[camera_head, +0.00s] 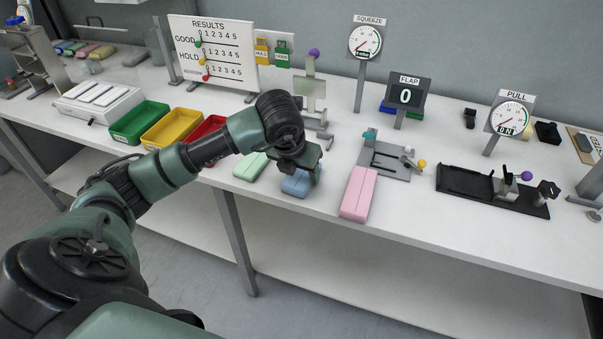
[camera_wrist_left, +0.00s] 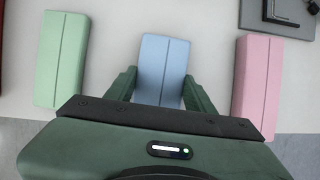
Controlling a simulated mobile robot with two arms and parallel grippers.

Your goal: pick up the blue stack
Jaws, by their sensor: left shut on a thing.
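The blue stack (camera_head: 296,186) is a light blue block at the front of the white table, partly hidden by my gripper. It also shows in the left wrist view (camera_wrist_left: 162,62), with a line along its top. My left gripper (camera_head: 300,172) is over it from above, with one finger on each side, shut on it. In the left wrist view the two fingers (camera_wrist_left: 158,92) flank the near part of the block. I cannot tell whether the block is raised off the table. My right gripper is in neither view.
A green block (camera_head: 251,166) lies left of the blue stack and a pink block (camera_head: 358,194) lies right of it, both apart from it. Green (camera_head: 117,134), yellow and red bins stand further left. A grey fixture (camera_head: 388,160) stands behind the pink block.

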